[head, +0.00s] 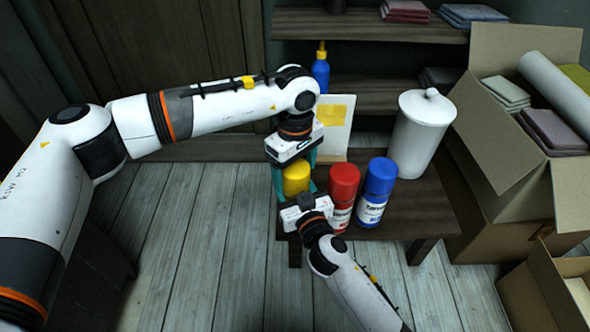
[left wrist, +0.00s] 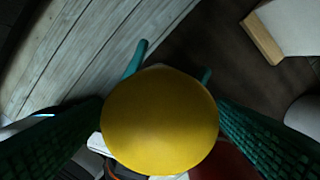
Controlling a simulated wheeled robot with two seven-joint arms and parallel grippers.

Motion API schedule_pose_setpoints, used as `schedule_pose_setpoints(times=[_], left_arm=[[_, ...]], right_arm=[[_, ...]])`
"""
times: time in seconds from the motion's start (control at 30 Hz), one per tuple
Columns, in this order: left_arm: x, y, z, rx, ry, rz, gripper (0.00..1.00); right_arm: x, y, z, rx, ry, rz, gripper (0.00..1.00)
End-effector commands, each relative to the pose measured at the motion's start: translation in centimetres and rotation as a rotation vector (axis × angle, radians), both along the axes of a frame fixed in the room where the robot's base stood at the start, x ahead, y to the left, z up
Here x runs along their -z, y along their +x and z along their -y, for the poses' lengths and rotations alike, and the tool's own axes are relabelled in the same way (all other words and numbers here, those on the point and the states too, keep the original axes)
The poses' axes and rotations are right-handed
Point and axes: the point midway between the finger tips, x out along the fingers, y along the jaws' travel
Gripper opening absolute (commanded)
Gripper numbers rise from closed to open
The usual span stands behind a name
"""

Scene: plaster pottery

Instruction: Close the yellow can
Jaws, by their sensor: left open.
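The yellow can's domed yellow lid (head: 297,177) shows near the table's left side. In the left wrist view the yellow lid (left wrist: 160,122) fills the middle and hides the can's body. My left gripper (head: 293,171) is above it with teal fingers open, one on each side of the lid; I cannot tell whether they touch it. My right gripper (head: 304,207) comes from the front at the can's body. Its teal fingertips (left wrist: 172,66) show beyond the lid on both sides in the left wrist view. Whether they press on the body is hidden.
A red can (head: 343,193) and a blue can (head: 378,190) stand close by on the dark table (head: 425,210). A white lidded jar (head: 420,135) and a board with a yellow patch (head: 336,117) are behind. An open cardboard box (head: 500,150) is at the right.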

Motion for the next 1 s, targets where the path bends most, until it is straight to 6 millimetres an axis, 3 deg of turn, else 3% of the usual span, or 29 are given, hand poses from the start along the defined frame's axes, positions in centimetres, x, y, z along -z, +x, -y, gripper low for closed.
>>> schedule_pose_setpoints(times=[0.3,0.5,0.7,0.97,1.0], left_arm=[[-6.5,0.1,0.0,0.0,-0.001,0.004,0.79],[-9.8,0.0,0.0,0.0,0.0,0.001,0.79],[-11.1,0.0,0.0,0.001,0.001,0.001,0.79],[-11.2,0.0,0.0,0.001,0.0,0.0,0.79],[-11.2,0.0,0.0,0.001,0.0,0.0,0.79]], right_arm=[[0.1,0.0,0.0,0.0,-0.001,-0.001,0.16],[0.0,0.0,0.0,0.0,-0.001,-0.001,0.16],[0.0,0.0,0.0,0.0,-0.001,-0.001,0.16],[0.0,0.0,0.0,0.0,-0.001,-0.001,0.16],[0.0,0.0,0.0,0.0,-0.001,-0.001,0.64]])
